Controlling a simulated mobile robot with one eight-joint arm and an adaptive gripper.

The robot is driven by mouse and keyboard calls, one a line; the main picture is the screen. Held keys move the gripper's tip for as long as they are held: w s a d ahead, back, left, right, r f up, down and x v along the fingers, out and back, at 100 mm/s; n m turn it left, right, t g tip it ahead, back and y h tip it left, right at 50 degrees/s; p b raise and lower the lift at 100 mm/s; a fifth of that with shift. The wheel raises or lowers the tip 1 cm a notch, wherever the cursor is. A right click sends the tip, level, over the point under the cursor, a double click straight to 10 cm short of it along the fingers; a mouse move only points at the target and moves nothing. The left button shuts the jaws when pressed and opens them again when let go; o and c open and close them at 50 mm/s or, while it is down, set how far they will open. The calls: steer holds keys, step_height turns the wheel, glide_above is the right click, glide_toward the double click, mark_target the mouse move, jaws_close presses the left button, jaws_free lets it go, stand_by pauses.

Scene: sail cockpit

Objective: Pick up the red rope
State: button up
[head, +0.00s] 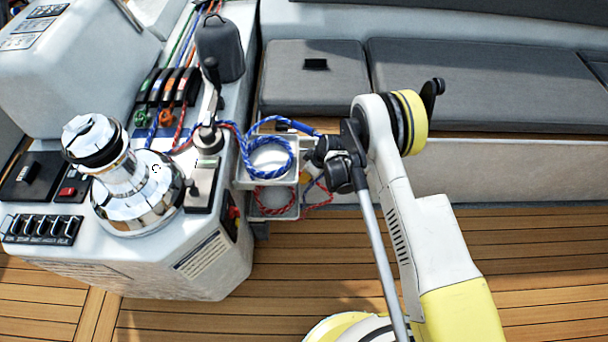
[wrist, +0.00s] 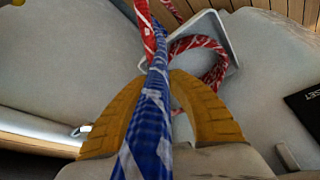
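The red rope (head: 272,206) lies coiled in the lower tray on the console's side, with a loop hanging out to the right. In the wrist view its coil (wrist: 218,68) is beyond my fingers, and another red strand (wrist: 145,25) runs down behind the blue rope. The blue rope (head: 268,170) is coiled at the upper tray. In the wrist view the blue rope (wrist: 155,95) crosses between my yellow fingertips and hides the gap.
A chrome winch (head: 135,190) and rope clutches (head: 168,87) are on the console to the left. Grey seat cushions (head: 480,85) run along the back. The teak floor (head: 300,250) in front is clear. The tray rim (wrist: 190,22) is near my fingers.

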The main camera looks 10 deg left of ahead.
jaws_close()
steer(key=shift+r, duration=0.1)
steer(key=shift+r+p, duration=0.35)
steer(key=shift+r, duration=1.1)
